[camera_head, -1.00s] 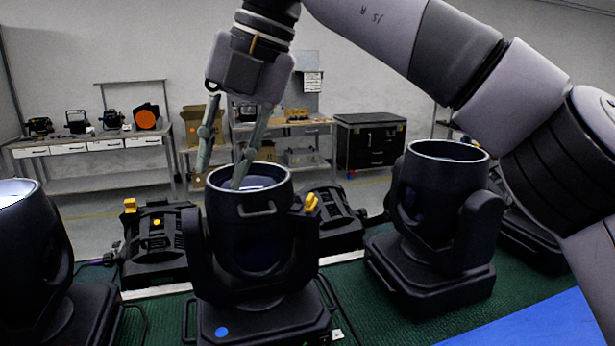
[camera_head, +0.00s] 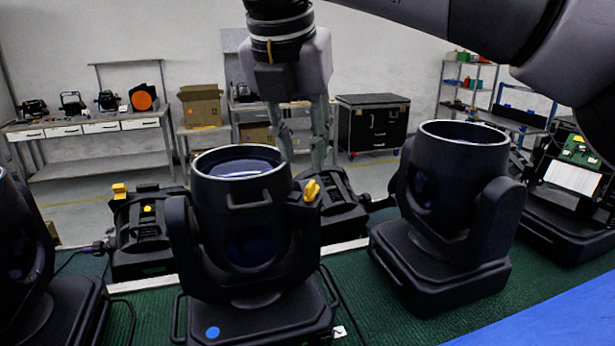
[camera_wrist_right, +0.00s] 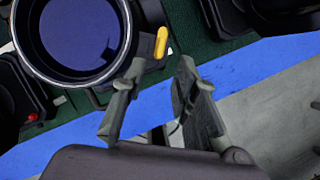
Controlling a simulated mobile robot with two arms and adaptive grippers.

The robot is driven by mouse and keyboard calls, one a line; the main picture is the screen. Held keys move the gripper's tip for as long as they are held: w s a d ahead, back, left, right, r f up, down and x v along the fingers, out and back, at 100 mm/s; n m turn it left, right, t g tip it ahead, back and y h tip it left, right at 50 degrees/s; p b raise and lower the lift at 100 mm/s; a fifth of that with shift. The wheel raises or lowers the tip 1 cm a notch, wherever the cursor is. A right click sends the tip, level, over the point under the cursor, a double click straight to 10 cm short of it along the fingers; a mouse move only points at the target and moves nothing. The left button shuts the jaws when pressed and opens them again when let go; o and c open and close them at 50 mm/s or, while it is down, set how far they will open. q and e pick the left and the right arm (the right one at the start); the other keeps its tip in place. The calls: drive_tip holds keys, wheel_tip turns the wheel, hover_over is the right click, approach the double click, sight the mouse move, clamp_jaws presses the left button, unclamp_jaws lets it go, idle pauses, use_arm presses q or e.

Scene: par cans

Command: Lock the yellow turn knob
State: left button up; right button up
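The yellow turn knob (camera_head: 311,190) sits on the right arm of the yoke of the middle black par can (camera_head: 240,215), near the can's upper rim. My right gripper (camera_head: 302,162) points down just above and behind the knob in the head view. Its two fingers are apart and empty. In the right wrist view the knob (camera_wrist_right: 161,42) appears as a yellow bar just beyond and between the open fingertips (camera_wrist_right: 161,64), with no contact that I can make out. My left gripper is not in view.
Another par can (camera_head: 445,210) stands to the right, and one is cut off at the left edge. Black fixtures with yellow parts (camera_head: 147,235) lie behind on the green surface (camera_head: 365,310). A blue strip (camera_head: 560,325) runs along the front right.

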sight(309, 185)
drive_tip(key=x, duration=0.6)
drive_tip(key=shift+f+p, duration=0.1)
drive_tip(key=shift+p, duration=0.25)
clamp_jaws()
